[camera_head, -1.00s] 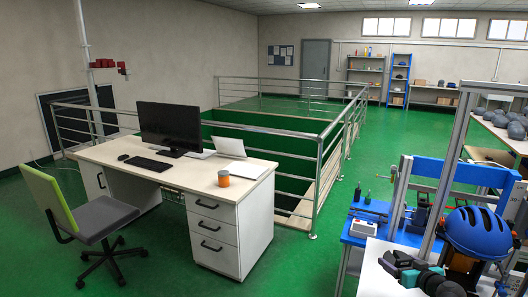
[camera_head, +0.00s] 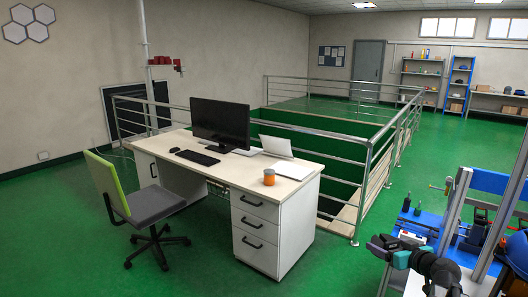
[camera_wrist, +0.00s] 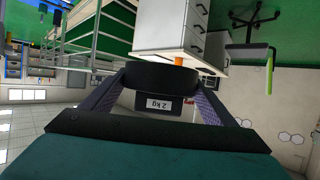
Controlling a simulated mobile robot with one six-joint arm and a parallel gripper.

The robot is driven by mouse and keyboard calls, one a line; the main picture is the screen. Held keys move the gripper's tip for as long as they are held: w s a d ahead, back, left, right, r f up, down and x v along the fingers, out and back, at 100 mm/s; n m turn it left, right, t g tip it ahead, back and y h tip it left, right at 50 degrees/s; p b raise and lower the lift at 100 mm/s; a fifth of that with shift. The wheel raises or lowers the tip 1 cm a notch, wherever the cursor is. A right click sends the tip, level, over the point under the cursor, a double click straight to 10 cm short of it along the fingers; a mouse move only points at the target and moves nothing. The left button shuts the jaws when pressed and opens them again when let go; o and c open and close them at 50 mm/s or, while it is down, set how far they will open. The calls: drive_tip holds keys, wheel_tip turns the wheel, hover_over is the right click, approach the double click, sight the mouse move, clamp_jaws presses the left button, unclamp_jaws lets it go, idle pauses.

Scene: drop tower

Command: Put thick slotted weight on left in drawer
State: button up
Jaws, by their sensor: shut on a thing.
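My gripper (camera_wrist: 158,100) is shut on a dark slotted weight (camera_wrist: 158,77) with a white "2 kg" label, held between its two fingers in the wrist view. In the head view my gripper (camera_head: 383,246) is at the lower right, in the air, with the dark weight hard to make out at its tip. The white desk pedestal has several drawers (camera_head: 255,226) with black handles, all looking shut. The drawers (camera_wrist: 198,45) also show beyond the weight in the wrist view. The gripper is to the right of the desk and apart from it.
The desk (camera_head: 225,168) carries a monitor (camera_head: 220,123), a keyboard and an orange mug (camera_head: 269,177). An office chair (camera_head: 150,205) stands at its left. A metal railing (camera_head: 370,165) runs behind. A blue workbench (camera_head: 425,222) is at right. Green floor in front of the desk is clear.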

drive_tip(key=w+a+r+n+y, duration=0.15)
drive_tip(key=a+r, duration=0.25)
drive_tip(key=a, duration=0.6)
drive_tip(key=w+a+r, duration=0.3)
drive_tip(key=a+r, duration=0.2)
drive_tip(key=a, duration=0.5)
drive_tip(key=w+a+r+y, duration=0.15)
drive_tip(key=a+r, duration=0.25)
drive_tip(key=a, duration=0.5)
drive_tip(key=shift+w+d+r+m+h, duration=0.3)
drive_tip(key=shift+d+m+h, duration=0.3)
drive_tip(key=shift+h, duration=0.3)
drive_tip(key=shift+w+d+r+m+h, duration=0.25)
drive_tip(key=shift+d+m+h, duration=0.35)
drive_tip(key=shift+h, duration=0.3)
drive_tip(key=shift+w+d+r+m+h, duration=0.3)
drive_tip(key=shift+d+m+h, duration=0.3)
drive_tip(key=shift+h, duration=0.3)
drive_tip(key=shift+s, duration=0.15)
